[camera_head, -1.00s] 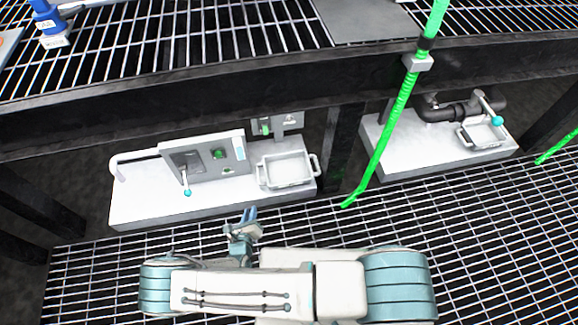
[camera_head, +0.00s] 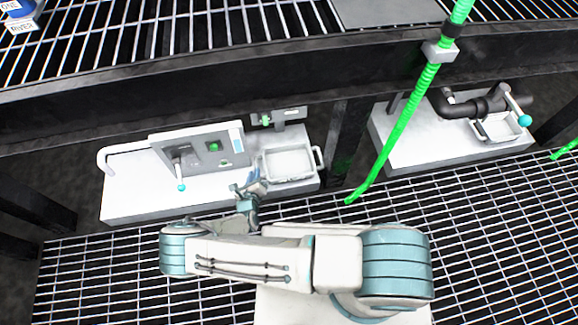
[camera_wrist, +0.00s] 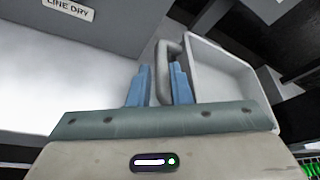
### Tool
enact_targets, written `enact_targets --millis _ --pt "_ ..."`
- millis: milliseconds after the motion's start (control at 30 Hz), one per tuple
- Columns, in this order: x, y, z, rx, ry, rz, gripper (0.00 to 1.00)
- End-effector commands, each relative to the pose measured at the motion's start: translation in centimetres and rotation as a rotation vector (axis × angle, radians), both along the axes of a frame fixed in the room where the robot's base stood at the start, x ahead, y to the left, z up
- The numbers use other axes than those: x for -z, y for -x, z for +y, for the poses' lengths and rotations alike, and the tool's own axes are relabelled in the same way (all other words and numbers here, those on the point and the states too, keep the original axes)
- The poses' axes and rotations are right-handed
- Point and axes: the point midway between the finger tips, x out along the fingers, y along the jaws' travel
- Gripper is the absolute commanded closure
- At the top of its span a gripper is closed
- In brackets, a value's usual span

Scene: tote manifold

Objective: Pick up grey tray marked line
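A light grey tray (camera_head: 289,178) with a loop handle at each end sits on the right part of a white ledge, beside a grey panel box. I can read no marking on the tray itself. In the wrist view the tray (camera_wrist: 235,88) is at upper right, with its near handle (camera_wrist: 164,88) pointing toward me. My gripper (camera_head: 254,177) is at the tray's left end. In the wrist view my gripper (camera_wrist: 160,75) is open, its two blue fingers apart. The handle shows in the gap between them; whether a finger touches it I cannot tell.
The grey panel box (camera_head: 203,147) with a teal-tipped lever stands left of the tray. A "LINE DRY" label (camera_wrist: 68,9) shows in the wrist view. A green hose (camera_head: 400,115) hangs to the right. A second tray (camera_head: 500,128) sits on the right ledge beneath a dark pipe.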

Motion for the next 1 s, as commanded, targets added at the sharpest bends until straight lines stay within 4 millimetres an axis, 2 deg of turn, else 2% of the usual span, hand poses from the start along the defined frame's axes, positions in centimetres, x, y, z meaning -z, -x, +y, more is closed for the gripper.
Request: enact_targets --millis 433,733,800,1000 --pt "2.0 -4.5 -0.3 -0.002 -0.002 -0.001 0.82" --pt "1.9 -4.9 -0.2 -0.002 -0.002 0.0 0.82" --pt "1.9 -4.9 -0.2 -0.003 -0.001 0.0 1.0" --pt "1.8 -4.9 -0.2 -0.002 -0.001 -0.002 1.0"
